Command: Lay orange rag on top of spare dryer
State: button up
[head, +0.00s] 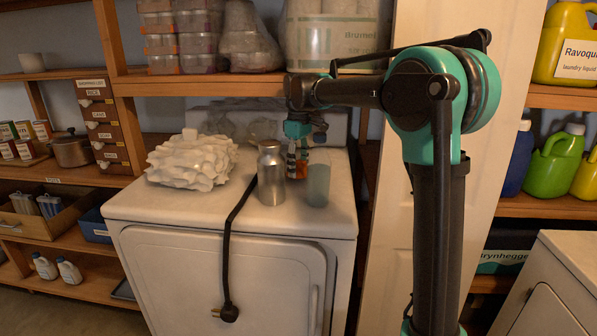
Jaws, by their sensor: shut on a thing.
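My gripper (297,166) is above the back right of the white dryer (140,206), pointing down. It is shut on the orange rag (302,168), a small patch of which shows at the fingertips. A silver bottle (271,178) stands in front and partly hides the fingers and rag. I cannot tell whether the rag touches the dryer top.
A crumpled white cloth heap (190,163) lies on the dryer's left. A translucent bluish cup (317,186) stands right of the bottle. A black power cord (233,228) hangs over the front. Loaded shelves (200,86) stand behind. The dryer's front left top is clear.

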aim_at(299, 161)
jog(key=shift+f, duration=0.8)
jog(key=o, duration=1.2)
jog(key=shift+o, duration=0.2)
jog(key=shift+r, duration=0.1)
notch_tip(299, 161, up, 12)
jog(key=shift+f, duration=0.1)
